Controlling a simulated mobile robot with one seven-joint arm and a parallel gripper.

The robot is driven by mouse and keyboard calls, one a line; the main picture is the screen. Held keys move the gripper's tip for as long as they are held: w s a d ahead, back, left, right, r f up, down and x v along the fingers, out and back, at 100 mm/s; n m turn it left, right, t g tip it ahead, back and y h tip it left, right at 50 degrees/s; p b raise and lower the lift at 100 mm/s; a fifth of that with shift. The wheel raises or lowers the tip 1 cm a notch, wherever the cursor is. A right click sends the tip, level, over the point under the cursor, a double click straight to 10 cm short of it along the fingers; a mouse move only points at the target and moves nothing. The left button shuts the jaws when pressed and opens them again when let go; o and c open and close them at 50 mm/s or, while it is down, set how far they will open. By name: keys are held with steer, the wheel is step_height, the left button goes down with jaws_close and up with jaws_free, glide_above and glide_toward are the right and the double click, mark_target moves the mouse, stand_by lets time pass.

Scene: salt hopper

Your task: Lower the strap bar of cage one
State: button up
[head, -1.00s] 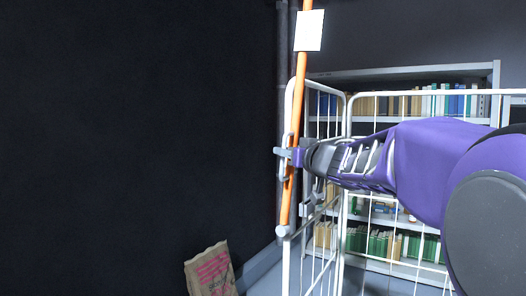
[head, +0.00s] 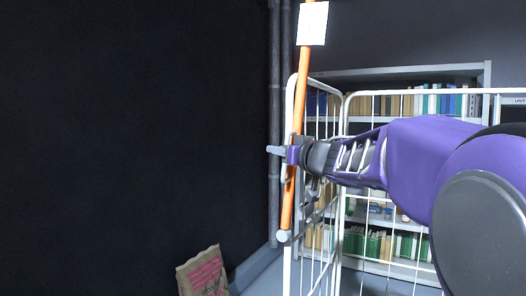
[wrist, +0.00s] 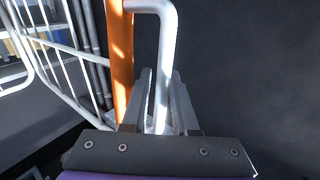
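The strap bar (head: 298,110) is a long orange bar standing nearly upright at the cage's left front post, leaning slightly right at the top. Its lower end meets a round white joint (head: 284,236). A white tag (head: 312,23) hangs high on it. In the wrist view the orange bar (wrist: 122,60) has a white bent handle (wrist: 167,50) beside it. My gripper (wrist: 163,85) has a finger on each side of the handle, with a small gap seen at the left finger. It also shows in the head view (head: 280,152). The white wire cage (head: 291,90) stands behind.
A shelf (head: 395,73) with books stands behind the cage. A brown paper sack (head: 203,275) sits on the floor at lower left. Dark wall fills the left, with vertical pipes (head: 275,110) near the cage. My arm covers part of the cage at right.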

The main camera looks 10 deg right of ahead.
jaws_close()
stand_by(1.3)
